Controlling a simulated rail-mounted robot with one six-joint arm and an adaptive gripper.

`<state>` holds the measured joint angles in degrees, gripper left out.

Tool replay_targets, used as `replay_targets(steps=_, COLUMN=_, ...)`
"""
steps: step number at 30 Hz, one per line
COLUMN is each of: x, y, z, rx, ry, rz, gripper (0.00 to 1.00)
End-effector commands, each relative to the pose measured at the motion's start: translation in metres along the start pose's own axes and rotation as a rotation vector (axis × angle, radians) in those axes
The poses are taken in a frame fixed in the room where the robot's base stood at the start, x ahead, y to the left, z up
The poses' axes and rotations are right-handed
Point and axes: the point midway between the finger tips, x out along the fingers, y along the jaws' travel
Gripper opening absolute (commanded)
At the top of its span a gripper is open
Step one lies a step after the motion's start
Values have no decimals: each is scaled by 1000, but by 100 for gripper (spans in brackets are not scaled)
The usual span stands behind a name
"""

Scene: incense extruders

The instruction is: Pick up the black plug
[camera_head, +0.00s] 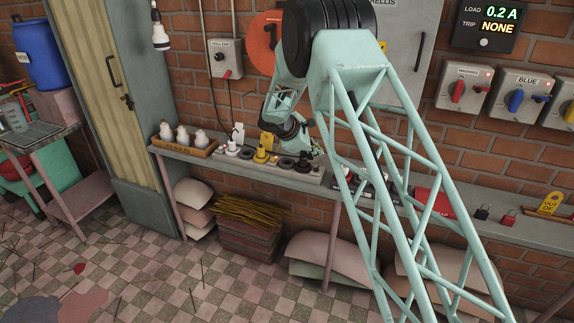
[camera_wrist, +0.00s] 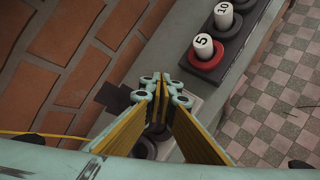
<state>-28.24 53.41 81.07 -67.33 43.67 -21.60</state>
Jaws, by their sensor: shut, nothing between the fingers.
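In the head view the black plug (camera_head: 304,163) appears as a dark shape at the right end of the grey socket strip on the wall shelf, partly hard to make out beneath my gripper (camera_head: 314,151). In the wrist view my gripper (camera_wrist: 166,88) has its yellow fingers meeting at the tips, shut and empty. Dark round shapes (camera_wrist: 145,148) on a grey block show between and behind the fingers; I cannot tell whether one is the black plug. The tips look apart from it.
A yellow plug (camera_head: 262,155) and a white plug (camera_head: 233,147) stand left on the strip. White cylinders marked 5 (camera_wrist: 203,46) and 10 (camera_wrist: 223,15) stand along the shelf. The brick wall (camera_wrist: 65,60) is close behind. A wooden tray (camera_head: 184,146) holds white bulb-like items.

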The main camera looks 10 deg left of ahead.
Motion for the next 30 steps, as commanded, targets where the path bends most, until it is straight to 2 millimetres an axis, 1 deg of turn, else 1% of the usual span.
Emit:
replay_targets(steps=2, x=0, y=0, z=0, rx=0, ry=0, rz=0, gripper=0)
replay_targets(steps=14, x=0, y=0, z=0, rx=0, ry=0, rz=0, gripper=36)
replay_targets(steps=24, x=0, y=0, z=1, rx=6, ry=0, rz=-1, gripper=37)
replay_targets(steps=28, x=2, y=-1, z=7, rx=44, ry=3, rz=-10, gripper=37)
replay_targets(steps=30, x=3, y=-3, z=13, rx=88, ry=6, rz=-21, gripper=37)
